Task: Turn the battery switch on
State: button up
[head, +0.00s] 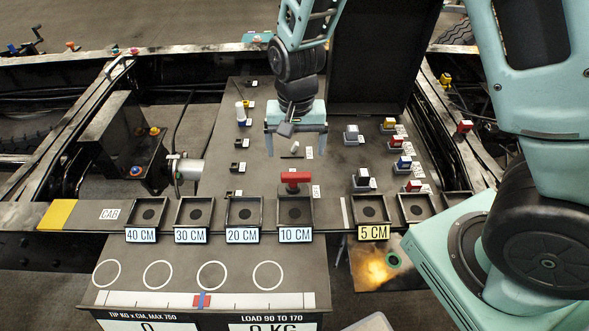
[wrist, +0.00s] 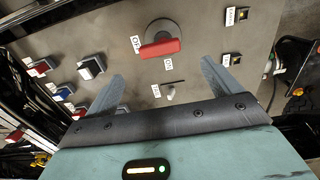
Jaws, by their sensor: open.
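The battery switch (head: 296,177) is a red bar handle on a round grey base, on the dark panel behind the 10 CM tray. Its bar lies left to right in the head view. In the wrist view, the red handle (wrist: 160,48) is crosswise near the top middle, with one small label at its left end and another just below it; the lettering is hard to read. My gripper (head: 296,146) is open and empty, pointing down above the panel and behind the switch. In the wrist view its fingers (wrist: 162,72) are spread apart, and the handle is beyond them, untouched.
A small white toggle (head: 295,150) sits on the panel below my gripper. Several coloured switches (head: 389,124) stand to the right. A blue-and-white switch (head: 242,119) stands to the left. A row of black trays (head: 194,210) crosses in front.

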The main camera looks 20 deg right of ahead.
aim_at(296, 174)
notch_tip(296, 174, down, 9)
jog(key=shift+f+p, duration=0.1)
jog(key=shift+p, duration=0.4)
jog(key=c, duration=1)
